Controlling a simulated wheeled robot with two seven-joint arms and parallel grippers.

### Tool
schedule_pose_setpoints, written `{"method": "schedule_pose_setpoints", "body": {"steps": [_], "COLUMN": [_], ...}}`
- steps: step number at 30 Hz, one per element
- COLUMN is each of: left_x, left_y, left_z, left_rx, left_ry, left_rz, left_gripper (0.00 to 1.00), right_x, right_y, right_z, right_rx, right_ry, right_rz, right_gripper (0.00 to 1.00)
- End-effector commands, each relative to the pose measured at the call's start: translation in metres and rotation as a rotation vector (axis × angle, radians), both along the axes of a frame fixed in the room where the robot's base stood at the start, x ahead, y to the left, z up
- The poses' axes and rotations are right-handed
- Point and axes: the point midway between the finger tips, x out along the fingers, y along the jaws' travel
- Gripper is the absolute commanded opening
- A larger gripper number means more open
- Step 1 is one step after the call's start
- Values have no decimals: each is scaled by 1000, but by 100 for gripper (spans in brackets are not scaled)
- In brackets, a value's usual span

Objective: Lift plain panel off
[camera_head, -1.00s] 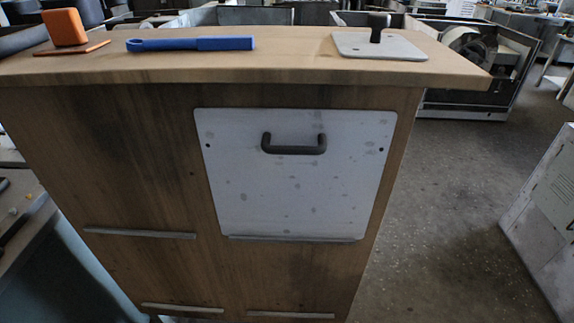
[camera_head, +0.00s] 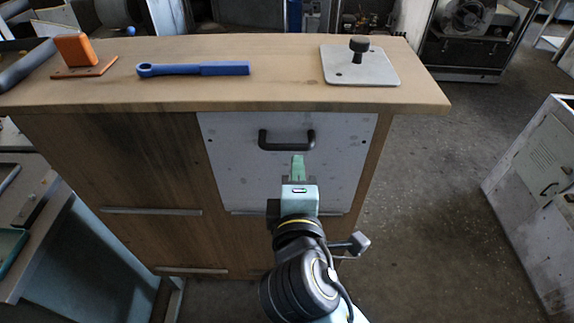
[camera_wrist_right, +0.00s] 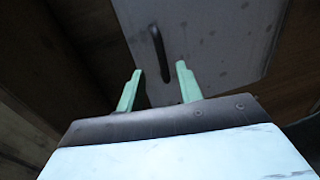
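The plain panel (camera_head: 236,165) is a speckled pale grey sheet on the upright wooden front of the housing. A dark bar handle (camera_head: 286,140) sits near its top, and its lower edge meets a thin metal ledge. It also shows in the right wrist view (camera_wrist_right: 225,40), with the handle (camera_wrist_right: 160,52) just beyond the fingers. My right gripper (camera_head: 298,168) is in front of the panel, just below the handle in the picture. Its two green fingers (camera_wrist_right: 158,88) are apart with nothing between them. It appears clear of the handle. My left gripper is not in view.
On the wooden top (camera_head: 290,95) lie a blue wrench (camera_head: 195,69), an orange block on a plate (camera_head: 74,50), and a grey plate with a black knob (camera_head: 362,68). A grey cabinet (camera_head: 535,190) stands at right. Open floor (camera_head: 430,200) lies between.

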Motion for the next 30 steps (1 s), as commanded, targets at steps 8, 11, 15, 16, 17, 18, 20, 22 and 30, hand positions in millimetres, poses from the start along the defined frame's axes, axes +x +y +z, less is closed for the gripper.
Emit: {"method": "schedule_pose_setpoints", "body": {"steps": [8,11,15,16,17,18,20,22,30], "left_x": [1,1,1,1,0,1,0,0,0], "left_y": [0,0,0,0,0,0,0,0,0], "left_z": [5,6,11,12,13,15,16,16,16], "left_rx": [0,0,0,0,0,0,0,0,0], "left_ry": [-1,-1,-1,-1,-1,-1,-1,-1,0], "left_rz": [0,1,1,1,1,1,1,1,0], "left_gripper": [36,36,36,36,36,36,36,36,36], "right_x": [42,47,62,67,71,76,85,92,97], "right_y": [1,1,3,4,5,6,6,6,6], "right_z": [-8,-9,-10,-11,-12,-12,-15,-17,-19], "right_rx": [2,2,1,1,0,0,1,1,3], "right_ry": [0,2,1,1,0,0,1,2,3], "right_rz": [0,1,-1,-1,0,0,0,1,1], "right_gripper": [36,36,36,36,36,36,36,36,36]}}
